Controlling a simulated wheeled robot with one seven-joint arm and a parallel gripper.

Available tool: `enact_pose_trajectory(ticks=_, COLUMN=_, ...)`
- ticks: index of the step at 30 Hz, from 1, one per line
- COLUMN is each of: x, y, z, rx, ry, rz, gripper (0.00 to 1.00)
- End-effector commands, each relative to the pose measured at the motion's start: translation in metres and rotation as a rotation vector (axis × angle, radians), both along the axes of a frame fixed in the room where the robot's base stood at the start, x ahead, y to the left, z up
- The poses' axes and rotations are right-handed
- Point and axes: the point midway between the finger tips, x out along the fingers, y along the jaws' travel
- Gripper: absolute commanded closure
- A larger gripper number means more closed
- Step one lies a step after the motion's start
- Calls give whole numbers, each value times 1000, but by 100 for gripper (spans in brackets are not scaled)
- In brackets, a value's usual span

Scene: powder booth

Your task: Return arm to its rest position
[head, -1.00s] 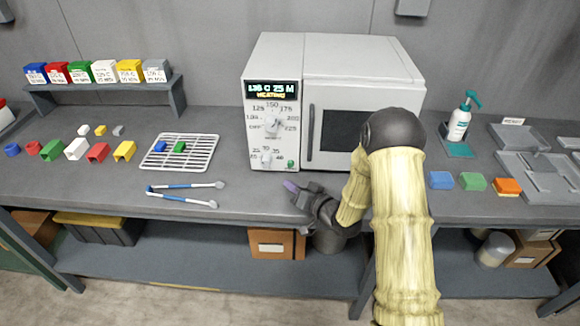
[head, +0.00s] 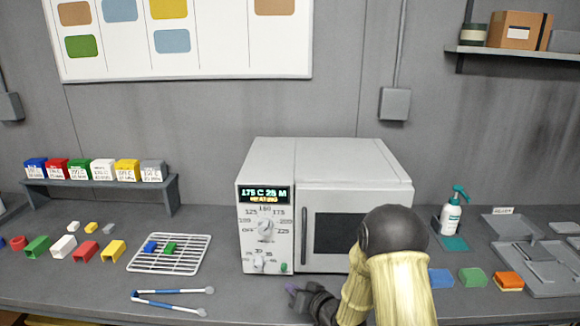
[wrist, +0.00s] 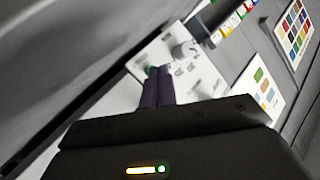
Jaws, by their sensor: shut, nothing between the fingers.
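My gripper (head: 293,291) is low in front of the oven, near the bench's front edge, at the foot of my arm in its pale yellow sleeve. In the wrist view its two dark fingers (wrist: 158,72) are together with nothing between them. Beyond them the wrist view shows the oven's control panel (wrist: 182,58) with its dial. In the head view the white oven (head: 355,178) stands behind my arm with its door shut. Its lit display (head: 264,194) appears to read 175 C 25 M. My arm hides the door's lower right part.
Left of the oven, a wire rack (head: 140,264) holds a blue and a green piece. Blue-handled tongs (head: 165,292) lie in front of it. Several coloured pieces lie farther left. A pump bottle (head: 451,214), coloured blocks and grey trays (head: 548,270) are on the right.

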Motion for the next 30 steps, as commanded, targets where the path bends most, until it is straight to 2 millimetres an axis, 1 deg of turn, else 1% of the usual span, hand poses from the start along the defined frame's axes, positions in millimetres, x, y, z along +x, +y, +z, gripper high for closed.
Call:
enact_pose_trajectory(ticks=1, x=-1, y=-9, z=12, rx=-60, ry=12, rz=-25, gripper=100)
enact_pose_trajectory(ticks=5, x=-11, y=-39, z=26, rx=-235, ry=87, rz=-95, gripper=100)
enact_pose_trajectory(ticks=8, x=-26, y=-62, z=38, rx=-352, ry=158, rz=-143, gripper=100)
enact_pose_trajectory(ticks=11, x=-48, y=-85, z=50, rx=-454, ry=240, rz=-184, gripper=100)
enact_pose_trajectory(ticks=14, x=-76, y=-106, z=62, rx=-540, ry=334, rz=-217, gripper=100)
enact_pose_trajectory(ticks=15, x=-88, y=-113, z=67, rx=-568, ry=373, rz=-227, gripper=100)
enact_pose_trajectory(ticks=17, x=-108, y=-123, z=74, rx=-607, ry=434, rz=-237, gripper=100)
enact_pose_trajectory(ticks=18, x=-123, y=-128, z=78, rx=-628, ry=478, rz=-242, gripper=100)
enact_pose_trajectory(ticks=20, x=-145, y=-136, z=85, rx=-655, ry=542, rz=-245, gripper=100)
enact_pose_trajectory(ticks=21, x=-162, y=-139, z=90, rx=-669, ry=588, rz=-243, gripper=100)
enact_pose_trajectory(ticks=23, x=-186, y=-143, z=96, rx=-684, ry=654, rz=-237, gripper=100)
enact_pose_trajectory(ticks=24, x=-202, y=-145, z=100, rx=-690, ry=695, rz=-231, gripper=100)
enact_pose_trajectory(ticks=27, x=-233, y=-146, z=107, rx=-695, ry=778, rz=-209, gripper=100)
enact_pose_trajectory(ticks=30, x=-249, y=-145, z=109, rx=-693, ry=823, rz=-195, gripper=100)
